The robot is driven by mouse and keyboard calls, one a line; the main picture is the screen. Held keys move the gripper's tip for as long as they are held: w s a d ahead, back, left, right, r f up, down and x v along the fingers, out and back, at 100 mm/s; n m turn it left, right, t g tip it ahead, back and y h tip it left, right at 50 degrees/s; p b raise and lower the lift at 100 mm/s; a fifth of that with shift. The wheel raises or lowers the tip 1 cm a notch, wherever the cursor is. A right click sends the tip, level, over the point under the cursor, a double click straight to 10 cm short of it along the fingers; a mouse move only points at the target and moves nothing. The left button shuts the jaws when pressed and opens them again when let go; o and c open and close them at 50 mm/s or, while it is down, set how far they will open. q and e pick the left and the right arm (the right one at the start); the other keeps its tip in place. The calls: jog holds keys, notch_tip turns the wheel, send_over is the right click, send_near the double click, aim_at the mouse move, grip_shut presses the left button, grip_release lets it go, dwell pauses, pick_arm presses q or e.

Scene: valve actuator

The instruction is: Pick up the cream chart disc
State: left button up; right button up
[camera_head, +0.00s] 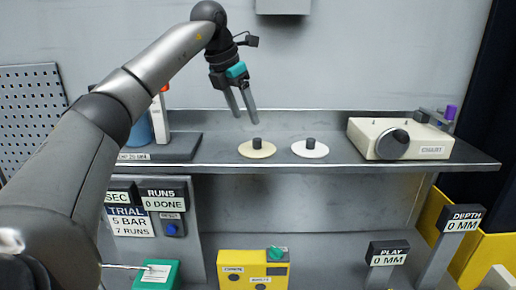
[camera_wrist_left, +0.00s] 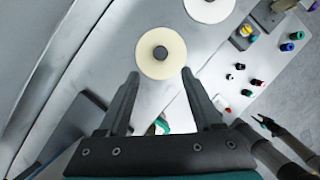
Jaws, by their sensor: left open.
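The cream chart disc (camera_head: 266,150) lies flat on the grey shelf, with a dark round knob standing at its centre. It also shows in the left wrist view (camera_wrist_left: 153,66), just beyond my fingertips. A white disc (camera_head: 318,149) with a similar dark knob lies to its right, and it shows at the top edge of the left wrist view (camera_wrist_left: 208,8). My left gripper (camera_head: 246,114) is open and empty, above and slightly left of the cream disc. In the left wrist view its two fingers (camera_wrist_left: 159,73) point towards the disc's near edge.
A cream box with a dark dial (camera_head: 370,141) stands on the shelf (camera_head: 220,158) at right. A blue and white item (camera_head: 150,126) stands at left, partly behind my arm. Below are a yellow box (camera_head: 235,268) and sign posts. The shelf around the discs is clear.

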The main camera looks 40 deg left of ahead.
aim_at(257, 139)
pick_arm(q)
jog(key=x, duration=0.2)
jog(key=p+x, duration=0.1)
jog(key=x, duration=0.5)
jog(key=shift+w+d, duration=0.1)
jog(key=shift+w, duration=0.25)
jog(key=shift+r, duration=0.1)
grip_shut()
